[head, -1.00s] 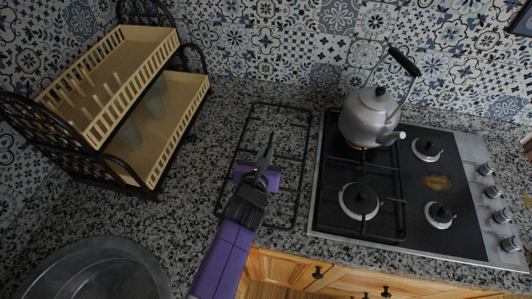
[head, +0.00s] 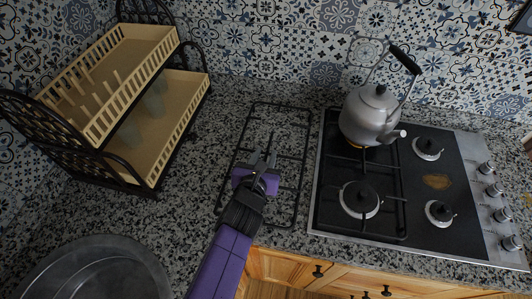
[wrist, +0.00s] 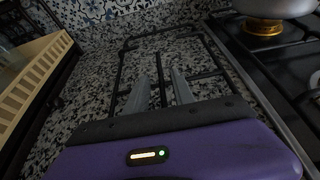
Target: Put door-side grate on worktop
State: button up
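A black wire grate (head: 299,157) lies flat on the speckled worktop (head: 190,190), left of the hob. It also shows in the wrist view (wrist: 122,70). My gripper (head: 263,156) is over the grate's middle, its two fingers apart. In the wrist view the gripper (wrist: 159,88) has a gap between its fingers with nothing held in it. I cannot tell whether the fingers touch the bars. Another black grate (head: 401,185) sits on the hob's left half. The hob's right burners (head: 428,149) have no grate over them.
A grey kettle (head: 372,117) stands on the hob's (head: 455,205) back left burner. A two-tier dish rack (head: 165,135) with cups on its lower tier stands at the left. A round dark basin (head: 100,270) is at the front left. Worktop between rack and grate is clear.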

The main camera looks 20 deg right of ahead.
jog(key=b+v, duration=0.1)
jog(key=v, duration=0.9)
jog(key=shift+s+b, duration=0.2)
jog(key=shift+b, duration=0.1)
